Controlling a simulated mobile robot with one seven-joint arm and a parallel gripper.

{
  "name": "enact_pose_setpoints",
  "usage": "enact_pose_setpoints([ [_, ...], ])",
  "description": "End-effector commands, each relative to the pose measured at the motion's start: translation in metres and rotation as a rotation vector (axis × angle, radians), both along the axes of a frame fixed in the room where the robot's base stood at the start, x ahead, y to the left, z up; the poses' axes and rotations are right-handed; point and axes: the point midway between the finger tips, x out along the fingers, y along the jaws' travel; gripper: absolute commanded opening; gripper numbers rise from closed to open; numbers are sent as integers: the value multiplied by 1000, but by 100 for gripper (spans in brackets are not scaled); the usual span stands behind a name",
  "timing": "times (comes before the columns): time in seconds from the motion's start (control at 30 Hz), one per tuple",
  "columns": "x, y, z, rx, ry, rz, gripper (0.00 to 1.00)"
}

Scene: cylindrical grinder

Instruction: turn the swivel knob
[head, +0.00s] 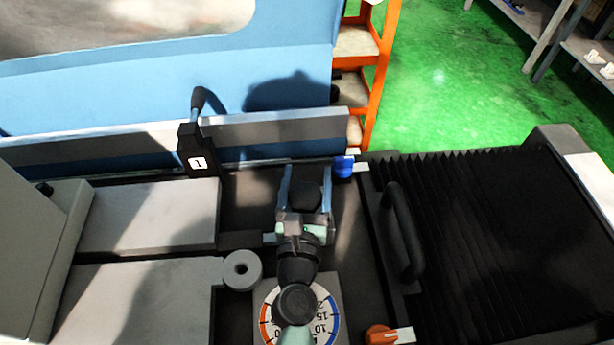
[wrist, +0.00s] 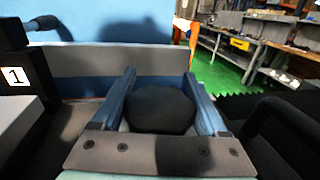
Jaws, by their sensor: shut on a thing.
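A black rounded knob (head: 305,195), which I take to be the swivel knob, stands on the dark machine bed. It also shows in the wrist view (wrist: 160,110), where it fills the space between the two fingers. My gripper (head: 306,172) is shut on this knob, with one blue-grey finger on each side of it. The fingers point toward the back of the machine and reach past the knob. The knob's base is hidden behind the gripper's palm.
A black lever marked 1 (head: 197,145) stands left of my gripper. A blue knob (head: 343,167) is close at the right. A black handle (head: 402,232) and black bellows (head: 480,240) lie further right. A round scale (head: 266,312) and an orange knob (head: 381,335) are in front.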

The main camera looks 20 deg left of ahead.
Motion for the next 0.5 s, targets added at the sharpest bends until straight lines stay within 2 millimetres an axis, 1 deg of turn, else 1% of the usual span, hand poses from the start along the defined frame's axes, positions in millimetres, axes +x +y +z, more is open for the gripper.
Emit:
enact_pose_setpoints([
  [0.27, -1, 2, 3, -2, 2, 81, 20],
  [0.5, -2, 5, 4, -1, 3, 244, 20],
])
